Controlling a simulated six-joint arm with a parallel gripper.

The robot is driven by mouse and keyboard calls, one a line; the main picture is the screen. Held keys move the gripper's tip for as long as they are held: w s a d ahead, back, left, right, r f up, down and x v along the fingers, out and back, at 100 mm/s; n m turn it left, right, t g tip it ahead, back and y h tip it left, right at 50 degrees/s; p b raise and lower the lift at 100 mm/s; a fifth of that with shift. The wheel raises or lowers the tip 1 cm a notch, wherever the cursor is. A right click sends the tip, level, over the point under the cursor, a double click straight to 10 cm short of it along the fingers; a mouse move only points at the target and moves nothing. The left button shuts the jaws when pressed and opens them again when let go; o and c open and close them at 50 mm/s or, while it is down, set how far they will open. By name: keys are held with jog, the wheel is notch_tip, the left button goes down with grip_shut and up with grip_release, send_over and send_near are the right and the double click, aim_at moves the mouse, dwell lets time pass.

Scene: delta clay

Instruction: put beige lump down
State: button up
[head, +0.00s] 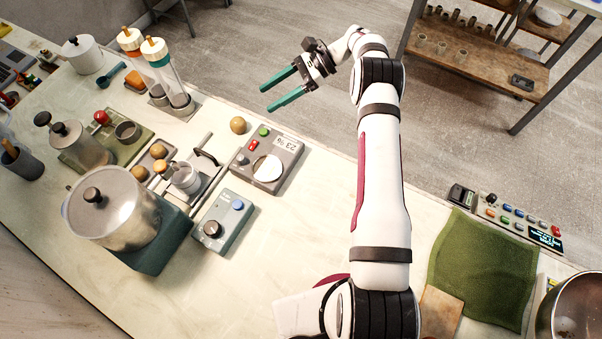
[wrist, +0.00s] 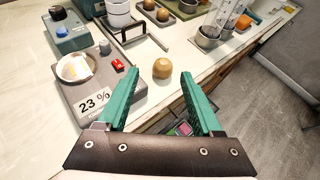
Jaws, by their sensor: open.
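A beige lump (head: 238,125) rests on the pale counter near its far edge, beside the grey device with a round dial. In the wrist view the beige lump (wrist: 162,68) lies beyond my fingertips, roughly between their lines and not touched by them. My gripper (head: 266,98) has two green fingers spread apart, with nothing between them. It is up past the counter's far edge in the head view. The open fingers also show in the wrist view (wrist: 160,80).
The grey device (head: 268,163) with a "23 %" display stands next to the lump. Two similar lumps (head: 158,151) sit on a tray to the left. A large lidded pot (head: 112,210) and clear tubes (head: 165,80) stand further left. Bare counter (head: 130,290) lies in front.

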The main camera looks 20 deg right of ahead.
jog(key=s+a+r+n+g+h, duration=0.1)
jog(key=s+a+r+n+h, duration=0.15)
jog(key=s+r, duration=0.6)
jog(key=s+a+r+n+h, duration=0.2)
jog(key=s+r+n+h, duration=0.2)
jog(key=s+r, duration=0.5)
jog(key=s+d+f+n+h, duration=0.1)
jog(key=s+f+n+h, duration=0.1)
jog(key=s, duration=0.8)
jog(key=s+d+f+n+t+h, duration=0.1)
jog(key=s+f+n+h, duration=0.1)
jog(key=s, duration=0.8)
jog(key=shift+n, duration=0.55)
